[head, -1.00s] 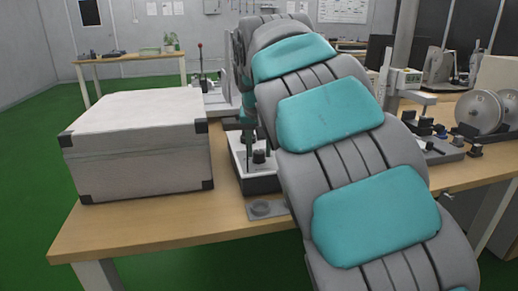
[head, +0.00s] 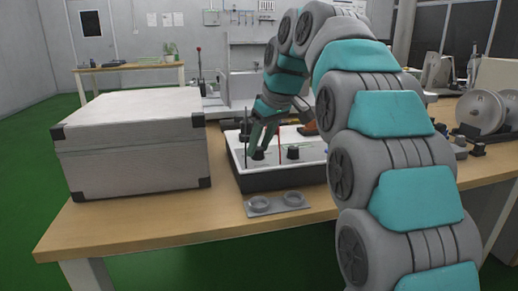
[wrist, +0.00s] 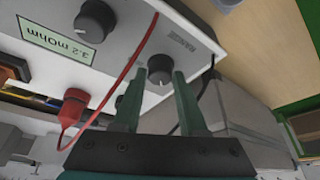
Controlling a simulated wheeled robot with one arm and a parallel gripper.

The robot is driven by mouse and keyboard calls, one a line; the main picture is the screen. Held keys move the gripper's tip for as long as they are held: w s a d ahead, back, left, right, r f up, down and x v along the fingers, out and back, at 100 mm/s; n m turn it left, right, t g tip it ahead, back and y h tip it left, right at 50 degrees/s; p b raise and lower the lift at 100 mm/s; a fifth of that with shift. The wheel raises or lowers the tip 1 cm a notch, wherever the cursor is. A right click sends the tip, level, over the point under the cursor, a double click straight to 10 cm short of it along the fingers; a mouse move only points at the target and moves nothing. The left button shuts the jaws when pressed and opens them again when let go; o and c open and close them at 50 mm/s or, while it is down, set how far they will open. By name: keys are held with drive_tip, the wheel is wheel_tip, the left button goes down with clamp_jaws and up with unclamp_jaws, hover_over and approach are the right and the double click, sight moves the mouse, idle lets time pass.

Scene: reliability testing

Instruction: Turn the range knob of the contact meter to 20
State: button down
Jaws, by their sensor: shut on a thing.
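The contact meter (head: 309,178) is a low box with a white top and dark base on the wooden table. Its range knob (head: 258,154) is black and round, at the left of the top. In the wrist view the range knob (wrist: 159,70) sits between my fingertips, by an upside-down RANGE label. My gripper (head: 262,138) points down, its green fingers (wrist: 158,76) shut on the knob's sides. The display (wrist: 60,40) reads 3.2 mOhm, upside down. A second black knob (head: 292,152) stands to the right. The range marks are too small to read.
A large pale case (head: 130,150) stands close left of the meter. A grey plate with two rings (head: 276,203) lies in front. A red lead (wrist: 133,58) and a black lead run beside my fingers. Reels (head: 485,108) stand at the far right.

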drive_tip(key=shift+n+g+y, duration=0.3)
drive_tip(key=shift+n+g, duration=0.2)
drive_tip(key=shift+n, duration=1.1)
drive_tip(key=shift+c, duration=2.3)
unclamp_jaws()
